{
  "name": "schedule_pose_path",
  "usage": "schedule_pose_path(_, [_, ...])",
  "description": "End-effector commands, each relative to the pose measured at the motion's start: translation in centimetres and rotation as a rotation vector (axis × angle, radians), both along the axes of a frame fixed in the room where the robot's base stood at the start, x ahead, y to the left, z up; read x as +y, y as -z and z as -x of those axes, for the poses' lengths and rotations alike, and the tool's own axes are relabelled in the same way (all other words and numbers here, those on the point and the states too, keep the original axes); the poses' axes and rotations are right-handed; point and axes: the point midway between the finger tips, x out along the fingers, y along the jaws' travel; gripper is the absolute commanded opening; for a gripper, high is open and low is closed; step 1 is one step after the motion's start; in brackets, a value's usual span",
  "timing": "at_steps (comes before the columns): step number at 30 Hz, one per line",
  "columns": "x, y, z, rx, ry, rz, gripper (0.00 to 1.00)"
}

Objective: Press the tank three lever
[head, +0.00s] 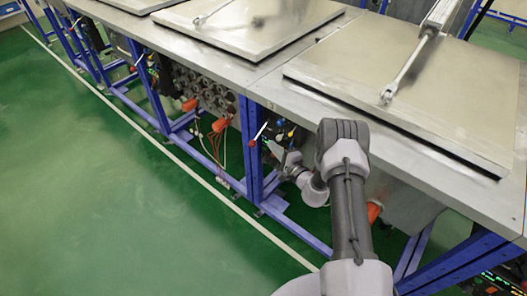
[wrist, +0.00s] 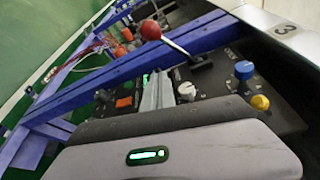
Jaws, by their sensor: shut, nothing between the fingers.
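The tank three lever shows in the wrist view as a thin metal rod with a red ball (wrist: 150,30) on its end, rising from a black mount on a dark control panel (wrist: 222,112). A plate marked 3 (wrist: 285,28) is on the metal edge beside it. My gripper (wrist: 158,76) is shut and empty, over the panel and pointing toward the lever. The red ball appears apart from the fingertips. In the head view my gripper (head: 274,150) is at the panel under the tank's edge, and my arm hides part of this area.
The panel also has a white knob (wrist: 186,91), a blue knob (wrist: 243,70) and a yellow knob (wrist: 260,102). A blue frame beam (wrist: 120,68) runs behind the lever. Flat metal lids (head: 410,80) cover the tanks. The green floor (head: 90,190) at left is clear.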

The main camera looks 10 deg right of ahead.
Motion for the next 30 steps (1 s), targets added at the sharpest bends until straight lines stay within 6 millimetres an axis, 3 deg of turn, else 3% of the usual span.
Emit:
schedule_pose_path(4, [2.3, -0.2, -0.3, 0.001, -0.003, -0.001, 0.00])
schedule_pose_path(9, [3.8, -0.6, -0.2, 0.000, -0.001, -0.002, 0.00])
schedule_pose_path(30, [4.3, -1.3, 0.0, 0.034, 0.000, -0.045, 0.00])
